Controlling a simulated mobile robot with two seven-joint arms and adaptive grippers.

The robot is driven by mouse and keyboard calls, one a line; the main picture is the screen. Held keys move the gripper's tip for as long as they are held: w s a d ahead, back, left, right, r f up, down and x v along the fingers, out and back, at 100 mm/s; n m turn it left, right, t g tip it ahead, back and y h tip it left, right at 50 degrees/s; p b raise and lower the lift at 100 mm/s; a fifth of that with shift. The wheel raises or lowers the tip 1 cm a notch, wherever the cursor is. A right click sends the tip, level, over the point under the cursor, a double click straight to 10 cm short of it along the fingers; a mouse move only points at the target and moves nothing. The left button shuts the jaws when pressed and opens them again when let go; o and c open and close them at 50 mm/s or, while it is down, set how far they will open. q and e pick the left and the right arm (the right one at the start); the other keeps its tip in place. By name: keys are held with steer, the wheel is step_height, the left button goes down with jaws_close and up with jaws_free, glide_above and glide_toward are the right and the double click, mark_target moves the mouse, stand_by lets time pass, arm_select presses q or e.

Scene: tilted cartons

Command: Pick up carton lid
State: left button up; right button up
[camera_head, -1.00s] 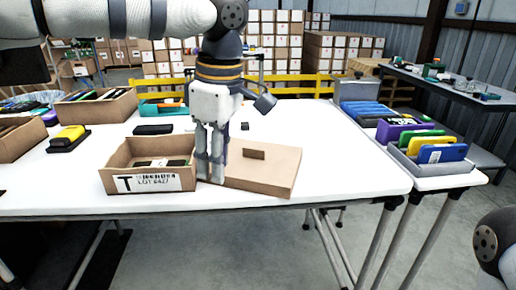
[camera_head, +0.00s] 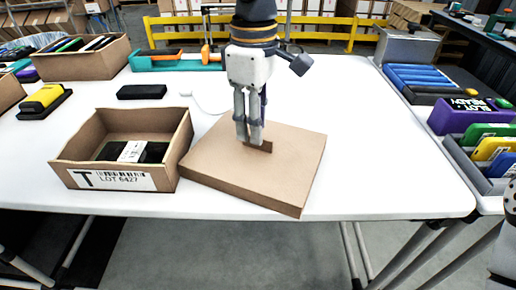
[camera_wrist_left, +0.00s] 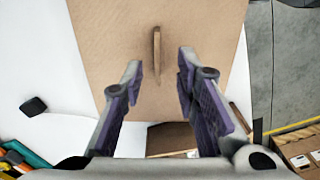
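The carton lid (camera_head: 240,178) is a flat brown cardboard panel lying on the white table, right of the open carton (camera_head: 120,180). A small upright tab handle (camera_head: 262,147) stands on the lid. My left gripper (camera_head: 249,141) points down over the lid at the tab, partly hiding it. In the left wrist view the gripper (camera_wrist_left: 160,72) is open, with the tab (camera_wrist_left: 156,52) in line with the gap between its fingers. Whether the fingers touch the tab is unclear. The carton holds dark items with a white label. My right gripper is out of view.
A black flat item (camera_head: 142,92) and a yellow-and-black tool (camera_head: 44,101) lie behind the carton. A brown box (camera_head: 84,58) stands at back left. A grey bin (camera_head: 478,160) of coloured cases is on the right. The table right of the lid is clear.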

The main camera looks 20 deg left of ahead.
mark_target(257, 150)
arm_select(q)
step_height(257, 150, down, 3)
steer(key=shift+w+f, duration=0.15)
steer(key=shift+f, duration=0.05)
jaws_close()
